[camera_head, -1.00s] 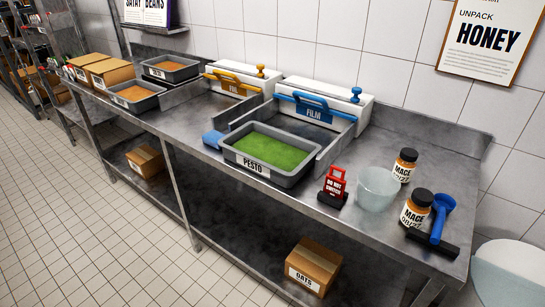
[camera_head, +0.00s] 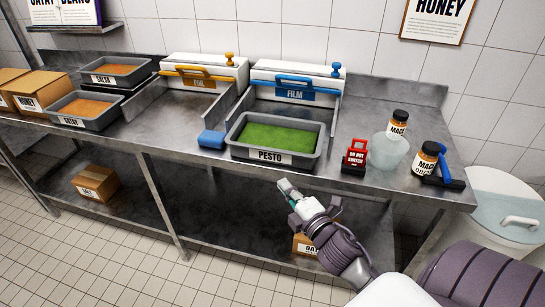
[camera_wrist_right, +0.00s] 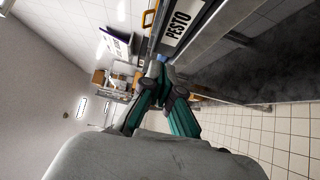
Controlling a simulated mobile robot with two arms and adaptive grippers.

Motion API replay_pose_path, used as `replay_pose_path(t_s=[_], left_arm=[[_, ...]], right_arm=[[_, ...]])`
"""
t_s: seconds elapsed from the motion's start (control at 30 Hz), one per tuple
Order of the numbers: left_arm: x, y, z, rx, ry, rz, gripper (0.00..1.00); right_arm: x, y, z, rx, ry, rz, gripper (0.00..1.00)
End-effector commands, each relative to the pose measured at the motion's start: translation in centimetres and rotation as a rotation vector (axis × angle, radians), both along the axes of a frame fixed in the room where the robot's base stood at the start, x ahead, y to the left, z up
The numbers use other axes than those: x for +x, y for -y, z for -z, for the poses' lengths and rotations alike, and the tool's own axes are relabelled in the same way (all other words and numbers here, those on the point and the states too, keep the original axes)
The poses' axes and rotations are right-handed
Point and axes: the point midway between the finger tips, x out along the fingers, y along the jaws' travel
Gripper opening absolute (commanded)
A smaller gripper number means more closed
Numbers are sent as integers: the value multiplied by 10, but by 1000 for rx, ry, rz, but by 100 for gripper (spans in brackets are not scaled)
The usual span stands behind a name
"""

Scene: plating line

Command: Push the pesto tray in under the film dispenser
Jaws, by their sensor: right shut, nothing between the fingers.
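The pesto tray (camera_head: 274,157) is a grey tray of green pesto labelled PESTO. It sits on the steel counter at the front end of the guide channel below the film dispenser (camera_head: 296,82), a white box with a blue handle and FILM label. My right gripper (camera_head: 286,188) is shut and empty, in front of the counter edge and a little below the tray, apart from it. In the right wrist view the shut fingers (camera_wrist_right: 156,72) show with the PESTO label (camera_wrist_right: 177,27) beyond them. My left gripper is not in view.
A blue block (camera_head: 211,139) lies left of the tray. The foil dispenser (camera_head: 203,72) is on the left. The channel behind the tray is clear.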

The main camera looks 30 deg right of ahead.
Motion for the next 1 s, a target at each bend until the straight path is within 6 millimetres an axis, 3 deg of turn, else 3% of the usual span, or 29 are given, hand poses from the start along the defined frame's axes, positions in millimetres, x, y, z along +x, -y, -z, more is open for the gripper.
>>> replay_pose_path(t_s=[0.43, 0.7, 1.0], left_arm=[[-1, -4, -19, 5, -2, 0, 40], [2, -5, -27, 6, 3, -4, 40], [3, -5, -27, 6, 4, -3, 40]], right_arm=[[92, 7, -2, 4, -1, 1, 0], [111, 34, 0, 3, -3, 0, 0], [114, 37, 1, 4, -3, -1, 0]])
